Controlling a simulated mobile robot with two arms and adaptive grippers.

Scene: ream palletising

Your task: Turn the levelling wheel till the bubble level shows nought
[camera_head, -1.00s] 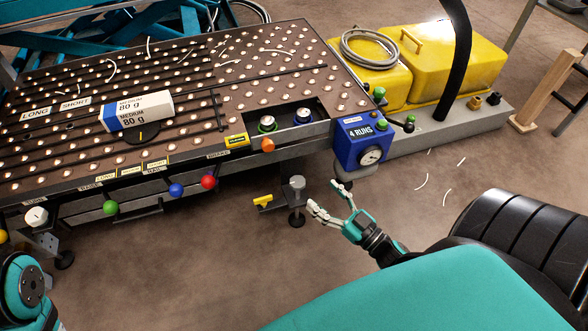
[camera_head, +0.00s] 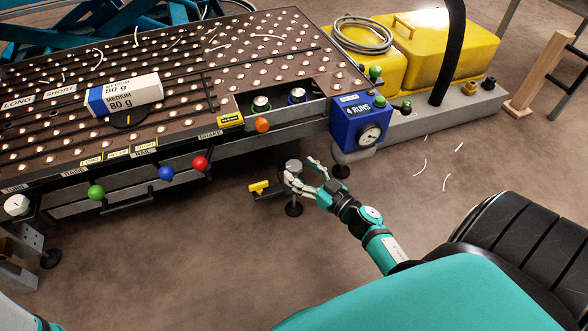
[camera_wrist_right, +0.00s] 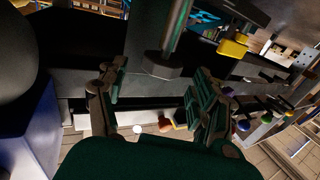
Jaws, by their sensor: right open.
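The grey levelling wheel (camera_head: 293,166) sits on a leg with a dark foot, below the front edge of the roller table. A yellow fitting (camera_head: 258,187) stands on a bracket just left of it; I cannot make out a bubble there. My right gripper (camera_head: 301,171) is open, its fingertips close to the wheel. In the right wrist view, a grey rod and block (camera_wrist_right: 160,62) show beyond the open right gripper (camera_wrist_right: 155,88), between the fingers' directions. Whether a finger touches the wheel I cannot tell. My left gripper is out of view.
A ream marked MEDIUM 80 g (camera_head: 124,94) lies on the roller table (camera_head: 262,42). Coloured knobs line its front, including a red one (camera_head: 200,164). A blue dial box (camera_head: 361,123) overhangs right of the wheel. Floor in front is mostly clear.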

